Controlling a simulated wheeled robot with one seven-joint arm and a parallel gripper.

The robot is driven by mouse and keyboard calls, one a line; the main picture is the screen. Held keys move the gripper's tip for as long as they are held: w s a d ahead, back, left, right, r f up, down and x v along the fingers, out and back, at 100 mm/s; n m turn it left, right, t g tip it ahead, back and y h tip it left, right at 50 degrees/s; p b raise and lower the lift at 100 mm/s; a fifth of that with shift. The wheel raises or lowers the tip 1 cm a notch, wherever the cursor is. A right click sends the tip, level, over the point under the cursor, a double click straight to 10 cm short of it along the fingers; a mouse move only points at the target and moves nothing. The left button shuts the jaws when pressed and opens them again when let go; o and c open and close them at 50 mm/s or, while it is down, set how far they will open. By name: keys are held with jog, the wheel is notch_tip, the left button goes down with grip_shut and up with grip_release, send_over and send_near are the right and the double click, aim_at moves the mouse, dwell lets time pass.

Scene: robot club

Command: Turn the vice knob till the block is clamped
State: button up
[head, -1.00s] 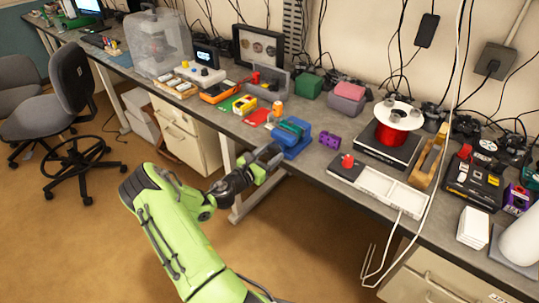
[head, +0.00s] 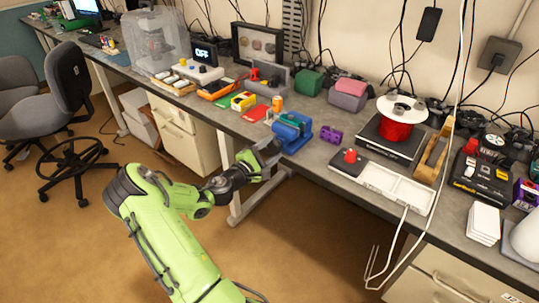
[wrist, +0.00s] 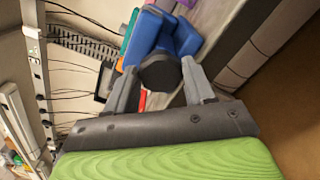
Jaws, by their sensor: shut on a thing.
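The blue vice (head: 298,138) stands at the front edge of the workbench, and its blue body also fills the top of the wrist view (wrist: 185,42). Its dark round knob (wrist: 160,72) sits between my two fingers in the wrist view. My gripper (head: 270,149) is shut on the knob, with one finger on each side of it. A teal piece (head: 288,121), which seems to be the block, shows at the vice's top. My gripper and the vice body hide much of the jaws, so I cannot tell whether they touch the block.
An orange cylinder (head: 277,104) stands behind the vice, and a purple part (head: 331,134) lies to its right. A white tray (head: 397,187) with a red knob on its dark end is further right.

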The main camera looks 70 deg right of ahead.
jog(key=m+b, duration=0.1)
jog(key=m, duration=0.1)
jog(key=m+b, duration=0.1)
jog(key=b, duration=0.1)
jog(key=m+b, duration=0.1)
jog(key=m, duration=0.1)
jog(key=shift+f+m+b, duration=0.3)
jog(key=shift+f+b, duration=0.05)
jog(key=shift+b, duration=0.05)
jog(key=shift+o, duration=0.2)
jog(key=m+b, duration=0.3)
jog(key=m, duration=0.1)
jog(key=shift+b, duration=0.35)
jog(key=shift+r, duration=0.1)
jog(key=o, duration=1)
jog(key=p+v, duration=0.2)
jog(key=v, duration=1.4)
